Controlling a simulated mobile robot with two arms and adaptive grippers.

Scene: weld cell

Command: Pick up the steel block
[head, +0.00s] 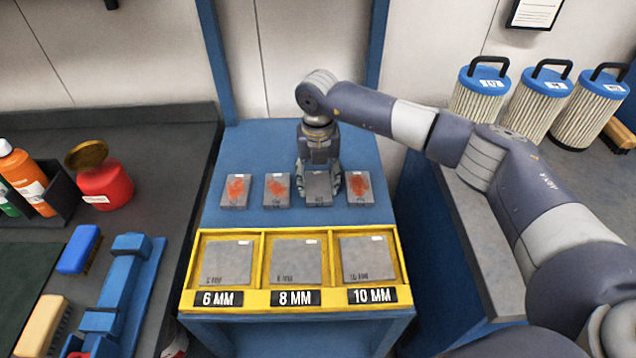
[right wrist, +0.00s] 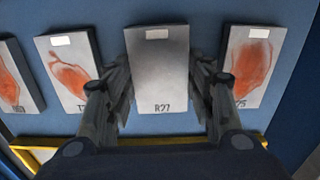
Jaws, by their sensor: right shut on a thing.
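The steel block (head: 319,189) is a plain grey block in the row on the blue table (head: 340,142). In the right wrist view the steel block (right wrist: 158,75) is marked R27 and has a white label and no orange patch. My right gripper (head: 319,192) is above it, pointing down. In the right wrist view the right gripper's fingers (right wrist: 163,110) are on both sides of the block, shut on it. I cannot tell whether it is lifted off the table. My left gripper is not in view.
Blocks with orange patches stand close by: two to the left (head: 277,190) (head: 236,191) and one to the right (head: 360,189). In front is a yellow tray (head: 264,262) with bays labelled 6 MM, 8 MM and 10 MM, each holding a grey plate.

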